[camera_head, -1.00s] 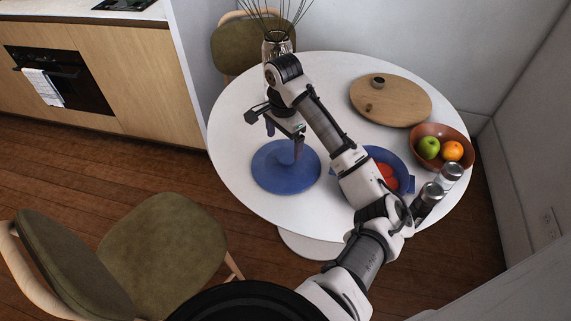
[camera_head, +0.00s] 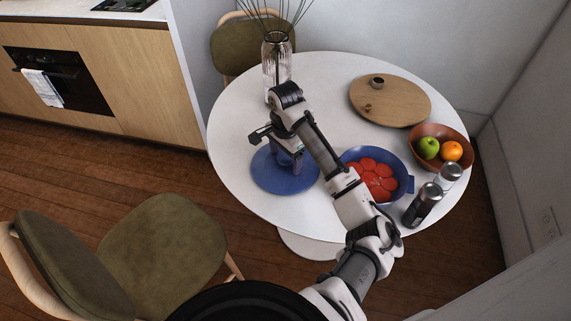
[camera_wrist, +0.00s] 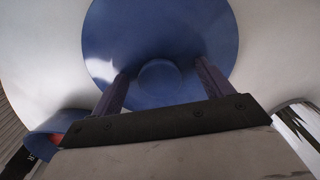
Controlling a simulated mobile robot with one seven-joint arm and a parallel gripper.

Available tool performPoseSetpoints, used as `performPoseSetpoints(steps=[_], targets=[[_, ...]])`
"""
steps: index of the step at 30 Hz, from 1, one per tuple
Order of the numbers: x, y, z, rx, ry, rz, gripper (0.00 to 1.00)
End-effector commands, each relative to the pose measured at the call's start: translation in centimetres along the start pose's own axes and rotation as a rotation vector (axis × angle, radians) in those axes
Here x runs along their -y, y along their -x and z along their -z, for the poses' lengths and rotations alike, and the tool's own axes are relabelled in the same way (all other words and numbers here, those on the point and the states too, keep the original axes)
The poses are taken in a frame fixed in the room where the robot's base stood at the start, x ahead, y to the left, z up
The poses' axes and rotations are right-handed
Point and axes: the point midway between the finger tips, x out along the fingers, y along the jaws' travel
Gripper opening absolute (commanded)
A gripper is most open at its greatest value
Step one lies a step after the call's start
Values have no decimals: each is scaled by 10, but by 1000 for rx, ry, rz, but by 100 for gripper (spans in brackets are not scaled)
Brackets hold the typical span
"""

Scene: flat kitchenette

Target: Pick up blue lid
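The blue lid (camera_head: 270,178) lies flat on the white round table, left of the blue pot. In the wrist view the lid (camera_wrist: 160,40) fills the upper middle, with its round knob (camera_wrist: 160,80) in the centre. My gripper (camera_head: 285,168) is low over the lid, hiding the knob in the head view. In the wrist view my gripper (camera_wrist: 165,82) is open, with one finger on each side of the knob and visible space between. I cannot tell whether the fingertips touch the lid.
The blue pot (camera_head: 405,185) holds red slices, right of my gripper. A glass vase (camera_head: 277,62), a wooden board (camera_head: 408,108), a fruit bowl (camera_head: 464,134) and two shakers (camera_head: 424,204) stand on the table (camera_head: 235,110). The table's left side is clear.

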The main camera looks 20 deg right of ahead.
Motion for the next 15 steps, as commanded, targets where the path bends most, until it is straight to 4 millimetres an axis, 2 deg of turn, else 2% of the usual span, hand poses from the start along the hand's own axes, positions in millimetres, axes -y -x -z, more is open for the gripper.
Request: performPoseSetpoints(steps=[1, 12, 15], targets=[[0, 0, 0, 0, 0, 0, 71], [0, -1, -1, 1, 1, -1, 23], [0, -1, 0, 1, 0, -1, 13]])
